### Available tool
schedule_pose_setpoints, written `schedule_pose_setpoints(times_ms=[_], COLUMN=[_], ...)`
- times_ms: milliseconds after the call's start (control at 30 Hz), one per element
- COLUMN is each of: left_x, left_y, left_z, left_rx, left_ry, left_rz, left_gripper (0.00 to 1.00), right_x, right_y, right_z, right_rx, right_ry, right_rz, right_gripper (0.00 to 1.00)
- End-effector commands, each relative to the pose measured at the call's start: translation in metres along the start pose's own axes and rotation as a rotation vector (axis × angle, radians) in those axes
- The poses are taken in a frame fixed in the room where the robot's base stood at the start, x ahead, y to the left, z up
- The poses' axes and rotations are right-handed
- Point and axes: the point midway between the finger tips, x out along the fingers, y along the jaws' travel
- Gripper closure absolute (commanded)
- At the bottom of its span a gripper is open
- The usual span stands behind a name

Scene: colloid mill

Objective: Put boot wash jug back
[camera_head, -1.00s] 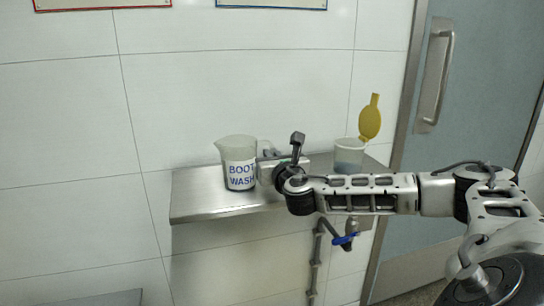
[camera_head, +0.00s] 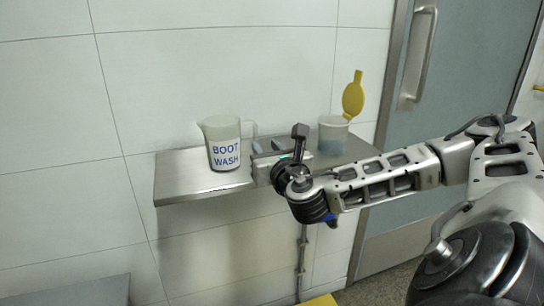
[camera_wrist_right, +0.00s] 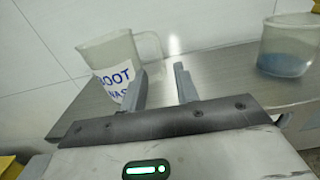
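The boot wash jug (camera_head: 222,147), a translucent jug with blue "BOOT WASH" lettering, stands upright on the left part of the steel shelf (camera_head: 185,185). Its handle points right. In the right wrist view the jug (camera_wrist_right: 112,52) stands beyond the left finger, which overlaps its lower right edge. My right gripper (camera_head: 262,166) is at the shelf's front edge, right of the jug. In the right wrist view its two fingers (camera_wrist_right: 165,84) are apart with nothing between them. The jug's handle is behind the fingers, not between them. My left gripper is not in view.
A clear tub (camera_head: 332,137) with bluish contents and a raised yellow lid (camera_head: 353,95) stands on the shelf's right part. A tiled wall is behind the shelf. A grey door (camera_head: 465,75) with a long handle is at right. The shelf's left end is clear.

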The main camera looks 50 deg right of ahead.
Motion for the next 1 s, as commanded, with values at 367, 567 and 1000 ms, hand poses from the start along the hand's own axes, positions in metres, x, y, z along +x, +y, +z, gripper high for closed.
schedule_pose_setpoints(times_ms=[367,567,1000], left_x=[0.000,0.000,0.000], left_y=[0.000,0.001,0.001], left_z=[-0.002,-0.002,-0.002], left_rx=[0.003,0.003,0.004], left_ry=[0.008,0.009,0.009], left_rz=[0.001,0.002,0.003], left_gripper=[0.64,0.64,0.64], right_x=[-0.031,-0.039,-0.195], right_y=[0.000,0.035,0.203], right_z=[-0.001,-0.046,-0.233], right_rx=[0.000,0.162,1.492], right_ry=[0.002,0.138,1.039], right_rz=[0.000,0.074,-0.027], right_gripper=[0.69,0.69,0.69])
